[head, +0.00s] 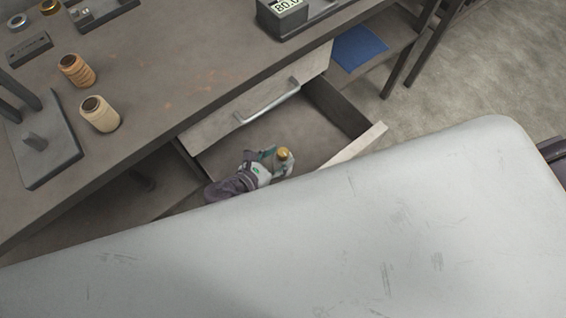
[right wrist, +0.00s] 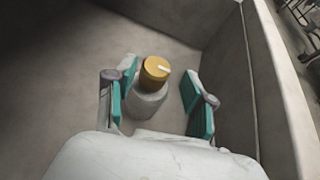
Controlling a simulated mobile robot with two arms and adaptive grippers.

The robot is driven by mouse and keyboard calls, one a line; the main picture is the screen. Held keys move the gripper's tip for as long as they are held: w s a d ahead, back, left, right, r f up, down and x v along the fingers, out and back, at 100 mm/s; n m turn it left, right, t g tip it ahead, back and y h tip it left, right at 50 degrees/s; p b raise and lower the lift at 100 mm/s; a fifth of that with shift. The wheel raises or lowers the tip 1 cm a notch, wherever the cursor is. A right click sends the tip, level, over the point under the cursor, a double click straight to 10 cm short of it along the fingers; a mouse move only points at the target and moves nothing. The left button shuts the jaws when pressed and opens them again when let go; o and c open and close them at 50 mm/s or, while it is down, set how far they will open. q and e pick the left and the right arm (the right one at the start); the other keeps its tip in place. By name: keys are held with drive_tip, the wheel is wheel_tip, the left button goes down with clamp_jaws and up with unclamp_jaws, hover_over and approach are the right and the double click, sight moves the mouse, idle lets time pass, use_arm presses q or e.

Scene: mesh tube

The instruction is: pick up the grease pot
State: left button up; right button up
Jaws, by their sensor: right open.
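The grease pot (right wrist: 151,98) is a small pale pot with a yellow-gold lid. In the right wrist view it stands upright on the drawer floor, between the teal pads of my right gripper (right wrist: 163,100), nearer the left pad. The right pad is clearly apart from it. In the head view the gold lid of the grease pot (head: 284,153) shows between the fingers of my right gripper (head: 277,160), which is open and reaches down into the open drawer (head: 308,140). The pot's body is mostly hidden there. My left gripper is not in view.
The drawer wall (right wrist: 262,85) rises close on the right in the right wrist view. Two thread spools (head: 100,115) and a scale (head: 285,14) stand on the workbench (head: 190,75) above. A blue cloth (head: 359,48) lies on a shelf beyond the drawer.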

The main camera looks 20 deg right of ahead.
sight(287, 150)
drive_tip(key=x, duration=0.5)
drive_tip(key=shift+w, duration=0.3)
clamp_jaws()
